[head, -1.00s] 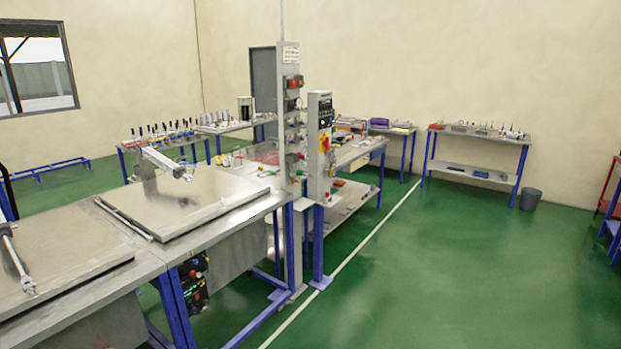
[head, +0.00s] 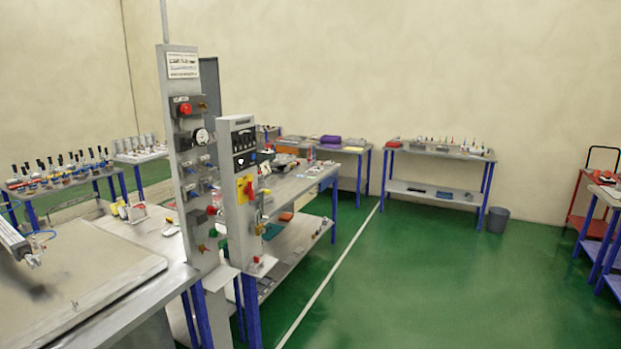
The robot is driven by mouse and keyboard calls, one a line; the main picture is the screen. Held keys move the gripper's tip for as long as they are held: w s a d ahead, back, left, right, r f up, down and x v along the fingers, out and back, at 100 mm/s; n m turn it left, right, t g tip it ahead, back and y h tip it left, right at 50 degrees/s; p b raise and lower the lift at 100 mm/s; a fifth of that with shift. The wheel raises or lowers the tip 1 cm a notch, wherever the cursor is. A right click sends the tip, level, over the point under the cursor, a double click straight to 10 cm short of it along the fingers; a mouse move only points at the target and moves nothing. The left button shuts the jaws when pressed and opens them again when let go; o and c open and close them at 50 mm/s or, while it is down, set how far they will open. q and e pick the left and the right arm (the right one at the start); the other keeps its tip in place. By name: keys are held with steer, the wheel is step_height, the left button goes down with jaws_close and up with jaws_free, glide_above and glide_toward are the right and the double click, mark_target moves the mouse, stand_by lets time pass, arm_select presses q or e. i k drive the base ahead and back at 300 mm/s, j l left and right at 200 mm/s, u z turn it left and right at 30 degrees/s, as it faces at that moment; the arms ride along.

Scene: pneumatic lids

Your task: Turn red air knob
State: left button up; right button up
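A grey upright panel (head: 178,140) stands at the left of the head view, at the corner of the metal-topped bench. A red knob (head: 185,108) sits near its top, above a round gauge (head: 201,136). A smaller red knob (head: 211,210) is lower on the same panel. I cannot tell from the picture which of them is the air knob. A second control box (head: 241,170) beside it carries a red and yellow switch (head: 247,188). Neither of my grippers shows in the view.
The metal-topped bench (head: 110,270) with a pneumatic cylinder (head: 14,240) fills the lower left. Workbenches with tools stand behind, and another bench (head: 440,150) stands by the far wall near a grey bin (head: 498,219). Green floor (head: 430,280) is clear at the right.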

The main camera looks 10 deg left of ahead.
mark_target(185, 109)
steer(key=i+l, duration=0.1)
steer(key=i, duration=2.2)
steer(key=j+u, duration=0.05)
steer(key=j, duration=0.05)
